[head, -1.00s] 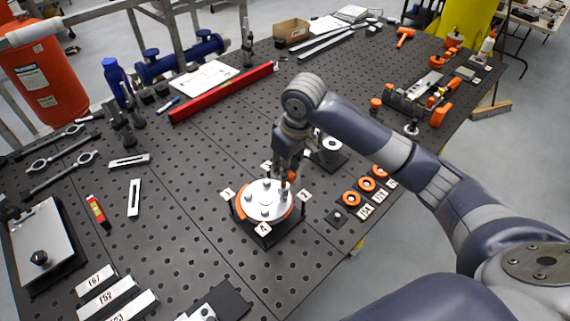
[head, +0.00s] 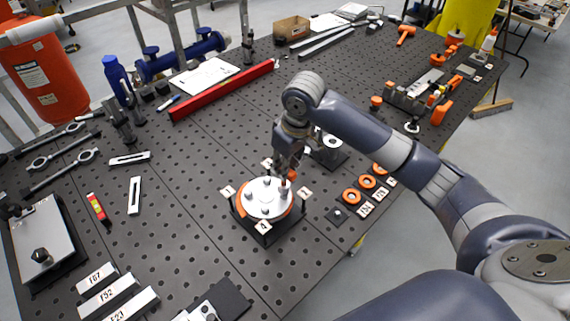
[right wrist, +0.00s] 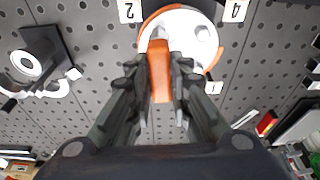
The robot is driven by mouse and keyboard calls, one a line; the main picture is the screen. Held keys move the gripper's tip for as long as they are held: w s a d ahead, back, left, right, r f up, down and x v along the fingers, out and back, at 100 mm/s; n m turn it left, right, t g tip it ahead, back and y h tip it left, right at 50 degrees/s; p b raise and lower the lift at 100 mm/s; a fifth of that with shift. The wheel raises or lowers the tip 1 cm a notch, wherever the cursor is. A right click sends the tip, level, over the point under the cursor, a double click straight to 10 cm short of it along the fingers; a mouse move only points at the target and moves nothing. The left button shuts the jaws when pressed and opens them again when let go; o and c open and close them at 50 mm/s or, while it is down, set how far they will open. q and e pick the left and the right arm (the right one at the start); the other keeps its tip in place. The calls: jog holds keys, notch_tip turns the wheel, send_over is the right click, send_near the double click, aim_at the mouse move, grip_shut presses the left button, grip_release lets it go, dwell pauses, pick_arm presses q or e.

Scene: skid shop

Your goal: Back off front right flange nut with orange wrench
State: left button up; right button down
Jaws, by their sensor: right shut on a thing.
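The round light-grey flange (head: 262,190) with an orange rim sits on a dark base on the perforated table, with studs and nuts standing on its top. My right gripper (head: 291,163) is above its far right side, pointing down. In the right wrist view my gripper (right wrist: 161,85) is shut on the orange wrench (right wrist: 159,80). The wrench's far end reaches over the flange (right wrist: 180,22) beside a nut (right wrist: 203,33). Its orange tip (head: 292,175) also shows in the head view. Whether the wrench encloses a nut is hidden. My left gripper is out of view.
Numbered tags, such as tag 4 (head: 263,227), surround the flange. A dark block with a white ring (head: 331,143) stands close behind my gripper. Orange rings (head: 351,197) lie to the right near the table edge. A red bar (head: 222,92) lies farther back. Bare table lies left of the flange.

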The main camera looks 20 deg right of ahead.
jog(key=shift+s+x, duration=0.2)
jog(key=shift+x, duration=0.95)
jog(key=shift+d+f, duration=0.1)
jog(key=shift+d, duration=0.05)
jog(key=shift+n+y, duration=0.3)
jog(key=shift+n, duration=1.4)
